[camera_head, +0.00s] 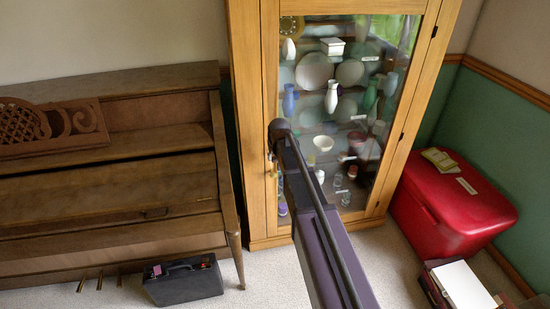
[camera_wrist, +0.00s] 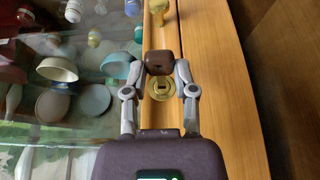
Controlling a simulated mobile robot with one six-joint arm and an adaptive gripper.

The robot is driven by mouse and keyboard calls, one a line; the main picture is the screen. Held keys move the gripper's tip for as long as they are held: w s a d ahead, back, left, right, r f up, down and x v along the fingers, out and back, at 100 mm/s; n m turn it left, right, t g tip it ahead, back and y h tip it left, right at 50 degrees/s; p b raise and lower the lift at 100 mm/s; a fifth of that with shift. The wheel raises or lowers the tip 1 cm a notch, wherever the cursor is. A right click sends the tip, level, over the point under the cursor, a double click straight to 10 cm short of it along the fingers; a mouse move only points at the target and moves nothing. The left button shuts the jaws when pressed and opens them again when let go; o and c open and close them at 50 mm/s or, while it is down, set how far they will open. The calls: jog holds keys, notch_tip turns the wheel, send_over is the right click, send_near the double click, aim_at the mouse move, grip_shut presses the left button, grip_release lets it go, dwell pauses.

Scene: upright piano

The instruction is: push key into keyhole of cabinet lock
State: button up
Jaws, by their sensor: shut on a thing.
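In the wrist view my gripper (camera_wrist: 161,68) is shut on a dark brown block, which I take to be the head of the key (camera_wrist: 158,60). The key's shaft and tip are hidden. The brass lock plate (camera_wrist: 163,88), round with a dark slot, sits on the cabinet's wooden frame and shows between my fingers. I cannot tell the gap from key to lock. In the head view the wooden cabinet (camera_head: 254,200) stands at centre. My arm reaches its left door edge and hides my gripper, the key and the lock.
A brass knob (camera_wrist: 157,8) is on the frame beyond my fingertips. The cabinet's glass door (camera_head: 312,28) shows vases and bowls behind it. An upright piano (camera_head: 110,210) stands left, with a black case (camera_head: 183,285) on the floor. A red chest (camera_head: 450,215) stands right.

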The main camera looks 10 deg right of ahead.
jog(key=shift+w, duration=1.3)
dwell(2.4)
jog(key=o, duration=0.9)
jog(key=shift+o, duration=0.2)
jog(key=shift+s, duration=0.1)
jog(key=s, duration=0.8)
jog(key=shift+s, duration=0.35)
